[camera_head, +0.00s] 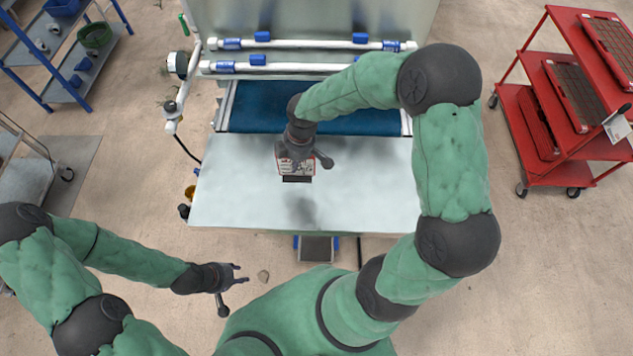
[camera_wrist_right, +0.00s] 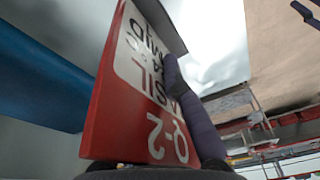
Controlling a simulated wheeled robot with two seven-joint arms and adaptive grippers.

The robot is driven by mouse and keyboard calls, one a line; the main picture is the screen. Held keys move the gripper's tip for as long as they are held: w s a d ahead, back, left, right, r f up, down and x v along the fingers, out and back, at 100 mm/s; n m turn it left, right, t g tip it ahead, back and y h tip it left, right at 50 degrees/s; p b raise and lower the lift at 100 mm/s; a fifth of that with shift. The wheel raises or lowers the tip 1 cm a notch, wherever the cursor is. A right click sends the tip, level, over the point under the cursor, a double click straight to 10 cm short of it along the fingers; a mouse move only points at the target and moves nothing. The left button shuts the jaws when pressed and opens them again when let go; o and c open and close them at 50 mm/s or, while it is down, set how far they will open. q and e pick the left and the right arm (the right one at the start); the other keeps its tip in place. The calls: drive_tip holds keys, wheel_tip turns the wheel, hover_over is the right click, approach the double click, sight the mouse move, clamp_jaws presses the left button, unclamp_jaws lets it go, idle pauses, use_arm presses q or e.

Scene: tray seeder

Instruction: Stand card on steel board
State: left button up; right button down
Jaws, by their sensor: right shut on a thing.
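The steel board (camera_head: 235,190) is a pale, flat panel in front of the machine's blue belt. My right gripper (camera_head: 296,154) is over the middle of the board, shut on the card (camera_head: 296,167). The card is white with a red border and has a dark foot along its lower edge. In the right wrist view the card (camera_wrist_right: 143,85) shows lettering including "Q-2", with a dark finger against its face. A soft shadow lies on the board apart from the card, so it appears held above the surface.
The blue belt (camera_head: 260,105) and white pipes with blue clamps (camera_head: 310,44) lie behind the board. A red cart (camera_head: 560,100) with racks stands right, blue shelving (camera_head: 70,60) left. The board's left and right parts are clear.

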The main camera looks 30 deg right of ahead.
drive_tip(key=s+d+f, duration=0.1)
drive_tip(key=f, duration=0.2)
drive_tip(key=s+d+f+b, duration=0.1)
drive_tip(key=d+f, duration=0.1)
drive_tip(key=f, duration=0.1)
drive_tip(key=s+d+f+b, duration=0.1)
drive_tip(key=s+f, duration=0.1)
drive_tip(key=f, duration=0.1)
drive_tip(key=shift+s+d+f, duration=0.1)
drive_tip(key=shift+d+f, duration=0.05)
drive_tip(key=shift+d, duration=0.2)
drive_tip(key=shift+f, duration=0.15)
drive_tip(key=shift+f, duration=0.15)
drive_tip(key=c, duration=1.4)
unclamp_jaws()
drive_tip(key=shift+o, duration=0.2)
